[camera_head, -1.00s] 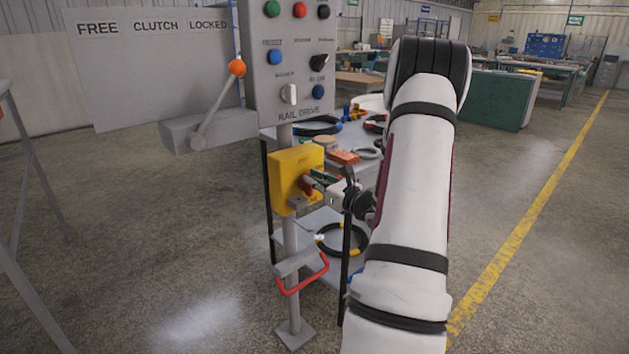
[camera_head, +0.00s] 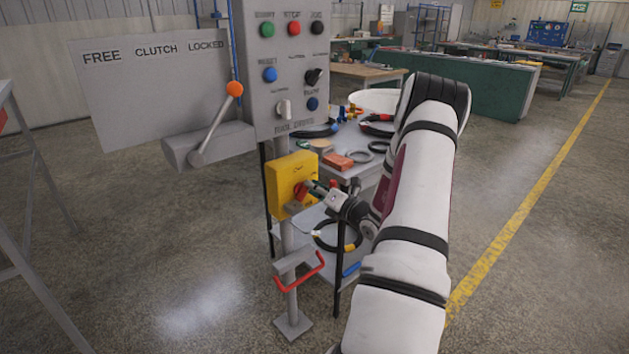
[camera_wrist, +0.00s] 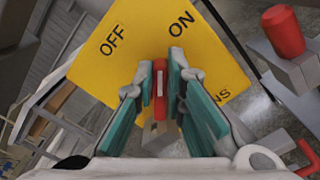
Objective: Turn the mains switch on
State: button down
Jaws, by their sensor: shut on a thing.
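The mains switch is a yellow box (camera_head: 283,184) on a grey post, below the grey control panel. In the wrist view its yellow face (camera_wrist: 140,38) carries the words OFF at upper left and ON at upper right. My gripper (camera_head: 312,188) is at the front of the box, reaching in from the right. In the wrist view its teal-padded fingers (camera_wrist: 162,85) are closed around the red switch handle (camera_wrist: 160,80), which carries a pale line. The fingers hide much of the handle, so I cannot tell exactly which mark it points to.
A grey panel (camera_head: 292,60) with buttons and knobs is above the box. A clutch lever with an orange knob (camera_head: 234,89) sticks out at left. A red bar handle (camera_head: 300,272) is lower on the post. A table with hoses (camera_head: 358,157) stands behind.

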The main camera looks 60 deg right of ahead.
jog(key=shift+s+d+f+m+p, duration=0.1)
jog(key=shift+f+m+p, duration=0.2)
jog(key=shift+m+p, duration=0.9)
jog(key=shift+d+f+m+p, duration=0.25)
jog(key=shift+m+p, duration=0.4)
jog(key=shift+m, duration=1.1)
jog(key=shift+s+f+m+p, duration=0.1)
jog(key=shift+f+m+p, duration=0.25)
jog(key=shift+m+p, duration=0.85)
jog(key=shift+f+m, duration=0.1)
jog(key=shift+m, duration=0.35)
jog(key=c, duration=1.6)
grip_release()
jog(key=shift+c, duration=0.2)
jog(key=v, duration=1.2)
jog(key=shift+w, duration=0.1)
